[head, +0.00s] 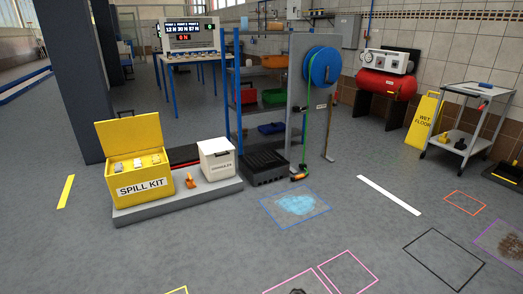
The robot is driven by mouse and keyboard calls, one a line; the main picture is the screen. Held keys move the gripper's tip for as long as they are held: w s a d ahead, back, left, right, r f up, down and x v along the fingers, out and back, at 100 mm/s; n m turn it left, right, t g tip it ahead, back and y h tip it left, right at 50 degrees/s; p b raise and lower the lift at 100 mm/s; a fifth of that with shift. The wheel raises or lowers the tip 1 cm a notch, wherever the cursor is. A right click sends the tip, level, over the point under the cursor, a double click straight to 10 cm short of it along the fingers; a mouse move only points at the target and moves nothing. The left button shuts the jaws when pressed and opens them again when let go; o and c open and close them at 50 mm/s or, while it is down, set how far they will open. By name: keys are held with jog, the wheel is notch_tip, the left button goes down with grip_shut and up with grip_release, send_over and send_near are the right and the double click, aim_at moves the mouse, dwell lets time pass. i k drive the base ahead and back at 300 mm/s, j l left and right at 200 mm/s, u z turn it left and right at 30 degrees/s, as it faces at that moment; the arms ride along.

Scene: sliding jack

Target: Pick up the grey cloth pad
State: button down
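An open yellow spill kit box (140,187) stands on a low grey platform (180,207) at the left of the head view, its lid raised at the back. Several small pale grey or whitish items (137,163) show at the top of the box. They may be folded pads, but they are too small to tell for sure. No other grey cloth pad can be made out. My gripper is not in view.
A white lidded bin (217,160) and small orange item (190,181) share the platform. A black crate (264,167) stands beside it. A blue-outlined floor patch holds a light-blue spill (297,205). A wet floor sign (426,122) and trolley (466,128) stand right. Open floor lies in front.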

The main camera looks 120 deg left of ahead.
aim_at(119, 168)
jog(key=u, duration=5.25)
